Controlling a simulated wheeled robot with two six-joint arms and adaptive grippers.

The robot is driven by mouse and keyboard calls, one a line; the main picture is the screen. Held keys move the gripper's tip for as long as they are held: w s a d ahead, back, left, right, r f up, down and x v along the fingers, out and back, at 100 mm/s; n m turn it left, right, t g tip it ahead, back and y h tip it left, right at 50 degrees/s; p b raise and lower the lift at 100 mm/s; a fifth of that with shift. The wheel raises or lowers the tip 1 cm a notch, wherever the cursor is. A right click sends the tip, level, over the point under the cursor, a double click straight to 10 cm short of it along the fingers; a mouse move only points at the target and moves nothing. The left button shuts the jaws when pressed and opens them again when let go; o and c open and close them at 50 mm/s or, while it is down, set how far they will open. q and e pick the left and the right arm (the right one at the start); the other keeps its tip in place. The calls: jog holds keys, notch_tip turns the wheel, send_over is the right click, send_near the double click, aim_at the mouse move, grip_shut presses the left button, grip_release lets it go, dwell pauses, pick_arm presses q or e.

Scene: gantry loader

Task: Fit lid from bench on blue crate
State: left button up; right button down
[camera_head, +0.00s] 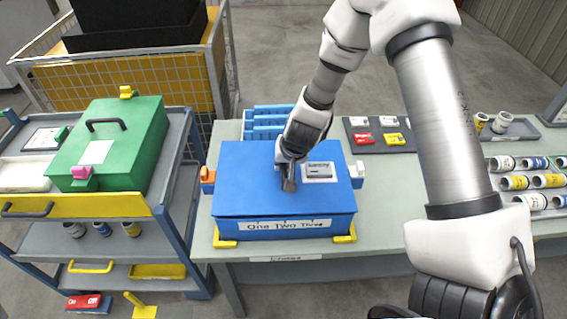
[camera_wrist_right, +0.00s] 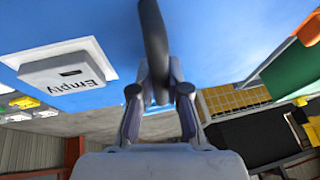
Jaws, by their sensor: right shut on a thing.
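The blue crate (camera_head: 285,230) stands on the bench, with a label reading "One Two Three" on its front. The blue lid (camera_head: 245,165) lies over the crate's top, roughly lined up with its walls. I cannot tell whether it is fully seated. A white box marked "Empty" (camera_head: 318,171) is on the lid; it also shows in the right wrist view (camera_wrist_right: 68,74). My right gripper (camera_head: 288,178) is over the lid's middle, shut on its dark handle (camera_wrist_right: 154,40). An orange latch (camera_head: 207,176) and a white latch (camera_head: 357,170) sit at the crate's sides. My left gripper is out of view.
Yellow corner stops (camera_head: 225,243) hold the crate's front on the bench (camera_head: 385,230). A green case (camera_head: 115,140) stands on a cart at left. Blue bins (camera_head: 268,118) are behind the crate. A dark mat (camera_head: 378,135) and several cans (camera_head: 515,183) are at right.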

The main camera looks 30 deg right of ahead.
jog(key=shift+f, duration=0.1)
jog(key=shift+f+b, duration=0.7)
jog(key=c, duration=1.1)
grip_release()
jog(key=v, duration=1.2)
